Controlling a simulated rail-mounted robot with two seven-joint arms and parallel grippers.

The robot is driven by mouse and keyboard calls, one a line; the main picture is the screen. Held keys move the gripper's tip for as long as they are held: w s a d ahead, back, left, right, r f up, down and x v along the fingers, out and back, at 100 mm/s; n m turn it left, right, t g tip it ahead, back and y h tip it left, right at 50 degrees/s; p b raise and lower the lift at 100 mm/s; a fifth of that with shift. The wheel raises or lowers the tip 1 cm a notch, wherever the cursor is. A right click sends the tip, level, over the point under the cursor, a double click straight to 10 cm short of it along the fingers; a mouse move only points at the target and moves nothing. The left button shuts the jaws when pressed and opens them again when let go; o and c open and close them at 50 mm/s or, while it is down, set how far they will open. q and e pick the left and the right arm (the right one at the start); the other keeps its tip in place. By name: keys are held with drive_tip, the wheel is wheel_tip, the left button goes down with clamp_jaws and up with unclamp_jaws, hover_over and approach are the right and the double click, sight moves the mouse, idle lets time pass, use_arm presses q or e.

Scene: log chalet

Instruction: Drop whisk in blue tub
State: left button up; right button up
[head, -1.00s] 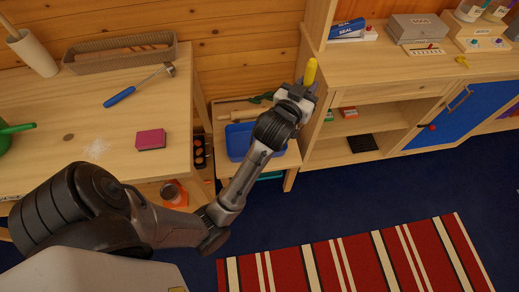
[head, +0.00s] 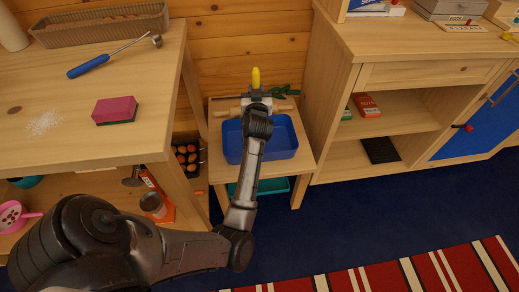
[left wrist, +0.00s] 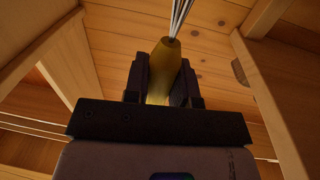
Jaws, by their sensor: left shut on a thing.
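My left gripper (head: 257,94) is shut on the whisk (head: 256,77), whose yellow handle stands up from the jaws in the head view. In the left wrist view the yellow handle (left wrist: 165,62) is between the fingers and the whisk's metal wires run out past the top edge. The blue tub (head: 287,154) sits on a small wooden stand (head: 307,160) between the table and the cabinet. My gripper appears above the tub's back edge, and my forearm hides part of the tub. My right gripper is not in view.
A rolling pin (head: 226,113) and a green item (head: 286,91) lie behind the tub. The table (head: 60,130) at left holds a pink sponge (head: 115,110) and a blue-handled tool (head: 90,66). The cabinet (head: 335,75) stands close on the right. A teal tray (head: 272,186) is on the lower shelf.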

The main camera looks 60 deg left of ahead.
use_arm(q)
drive_tip(key=f, duration=0.1)
drive_tip(key=a+f+b, duration=0.1)
drive_tip(key=f, duration=0.1)
drive_tip(key=shift+s, duration=0.2)
wheel_tip(320, 180, down, 5)
drive_tip(key=b, duration=0.5)
drive_tip(key=shift+f, duration=0.2)
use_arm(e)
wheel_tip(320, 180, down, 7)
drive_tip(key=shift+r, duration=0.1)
use_arm(q)
drive_tip(key=o, duration=1)
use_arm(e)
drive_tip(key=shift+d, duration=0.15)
